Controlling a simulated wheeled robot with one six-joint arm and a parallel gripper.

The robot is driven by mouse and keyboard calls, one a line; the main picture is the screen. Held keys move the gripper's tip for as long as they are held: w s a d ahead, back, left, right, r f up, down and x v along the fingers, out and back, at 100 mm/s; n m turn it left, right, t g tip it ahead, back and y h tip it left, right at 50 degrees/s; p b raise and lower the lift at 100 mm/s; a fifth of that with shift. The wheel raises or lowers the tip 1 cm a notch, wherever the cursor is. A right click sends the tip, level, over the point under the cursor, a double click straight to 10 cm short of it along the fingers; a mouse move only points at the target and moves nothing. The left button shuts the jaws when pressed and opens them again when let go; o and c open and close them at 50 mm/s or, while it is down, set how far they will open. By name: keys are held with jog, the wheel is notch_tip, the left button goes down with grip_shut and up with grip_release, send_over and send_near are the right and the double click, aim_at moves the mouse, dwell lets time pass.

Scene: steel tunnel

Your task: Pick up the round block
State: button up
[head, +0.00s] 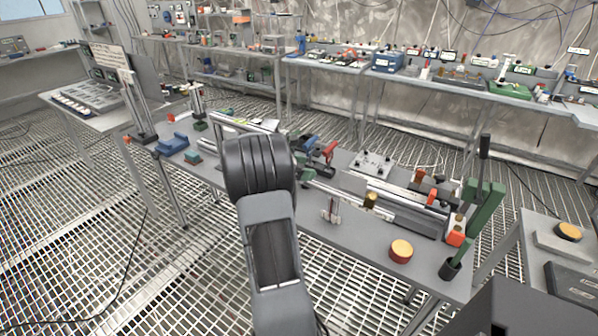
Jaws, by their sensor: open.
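A round block (400,251) with a yellow top and a red-brown side stands upright on the front right part of the grey workbench (355,231). Nothing touches it, and bare bench surface surrounds it. My arm rises from the bottom middle of the head view, to the left of the round block, and covers part of the bench. My gripper cannot be made out; the dark joint of my arm is the farthest part of it that I see clearly.
Another yellow-topped disc (568,231) sits on the right table.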

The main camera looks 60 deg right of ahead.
jog(key=c, duration=1.1)
